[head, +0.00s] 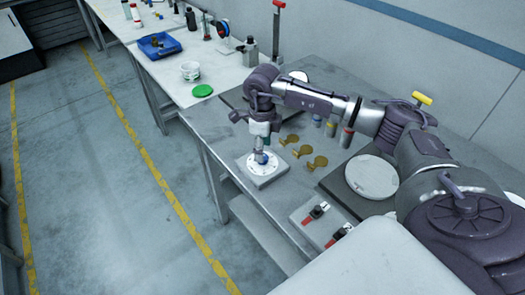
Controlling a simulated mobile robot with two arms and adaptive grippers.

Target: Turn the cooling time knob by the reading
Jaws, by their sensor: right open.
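A square grey plate (279,178) with a white round dial lies near the front edge of the grey bench. A small blue knob (262,158) stands at the dial's middle. My right arm reaches in from the right, and my right gripper (262,147) points down right above the knob. It is open, with its fingertips at or around the knob; I cannot tell whether they touch it. The dial's marks are too small to read, and the gripper hides part of the knob. My left gripper is out of view.
Several brass pieces (303,151) lie right of the dial plate. A dark base with a white disc (371,177) and a panel with two red-handled switches (316,213) stand nearer. A green lid (202,91), white tub (190,71) and blue tray (159,46) lie on the far tables.

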